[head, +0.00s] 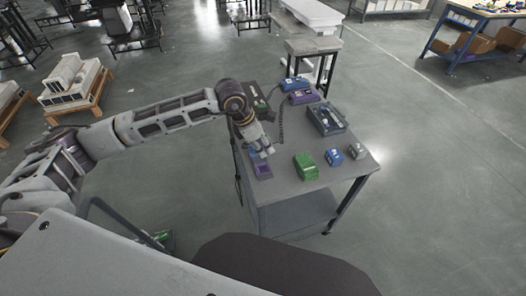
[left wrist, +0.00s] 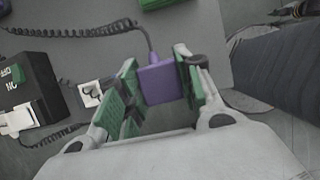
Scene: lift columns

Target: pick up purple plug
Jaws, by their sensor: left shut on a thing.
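The purple plug (left wrist: 157,84) is a small block with a dark coiled cord running from its far end. In the left wrist view it sits between the green-padded fingers of my left gripper (left wrist: 155,92), which is shut on it. In the head view my left gripper (head: 262,153) is at the left side of the grey table. A purple piece (head: 262,171) shows just below the fingertips there; I cannot tell whether it is the held plug. My right gripper is not in view.
On the grey table (head: 290,195) stand a green block (head: 306,166), small blue-and-grey items (head: 333,157), a dark tray (head: 327,118), and purple and blue boxes (head: 302,96) at the back. A black box (left wrist: 28,90) lies left of the gripper in the wrist view.

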